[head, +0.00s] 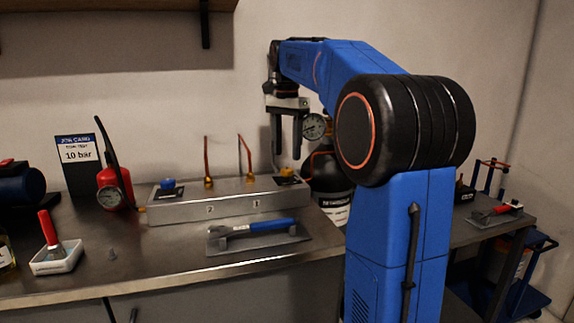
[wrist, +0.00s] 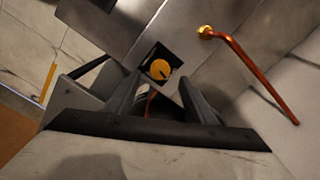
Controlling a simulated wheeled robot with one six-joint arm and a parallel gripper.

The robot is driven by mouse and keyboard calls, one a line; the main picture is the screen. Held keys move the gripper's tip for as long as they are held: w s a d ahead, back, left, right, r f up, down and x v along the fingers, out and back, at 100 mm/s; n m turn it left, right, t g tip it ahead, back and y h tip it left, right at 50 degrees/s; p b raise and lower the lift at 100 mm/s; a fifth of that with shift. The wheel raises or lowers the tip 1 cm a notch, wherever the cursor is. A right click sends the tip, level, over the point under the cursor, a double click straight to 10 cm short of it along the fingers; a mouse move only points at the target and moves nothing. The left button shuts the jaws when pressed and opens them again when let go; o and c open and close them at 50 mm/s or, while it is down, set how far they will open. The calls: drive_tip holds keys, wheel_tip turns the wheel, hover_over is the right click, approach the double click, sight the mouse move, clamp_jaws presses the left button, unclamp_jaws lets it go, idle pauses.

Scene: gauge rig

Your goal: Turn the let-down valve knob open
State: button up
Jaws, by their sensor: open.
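A yellow knob (head: 287,171) sits on a black plate at the right end of the grey metal block (head: 220,208). It also shows in the wrist view (wrist: 160,69), round, with a dark mark on its face. A blue knob (head: 168,184) sits at the block's left end. I cannot read any label naming the let-down valve. My gripper (head: 287,152) points down just above the yellow knob, fingers apart and empty. In the wrist view the yellow knob shows between and just beyond the fingertips (wrist: 158,82); I cannot tell whether they touch it.
Copper pipes (head: 207,160) rise from the block; one stands near my gripper in the wrist view (wrist: 258,75). A gauge (head: 314,126) and dark cylinder (head: 330,185) stand close right of the gripper. A blue-handled wrench (head: 255,228) lies in front.

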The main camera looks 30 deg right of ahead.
sight(287, 169)
drive_tip(key=shift+f, duration=2.65)
drive_tip(key=c, duration=1.1)
drive_tip(key=shift+n, duration=1.5)
drive_tip(key=o, duration=1.1)
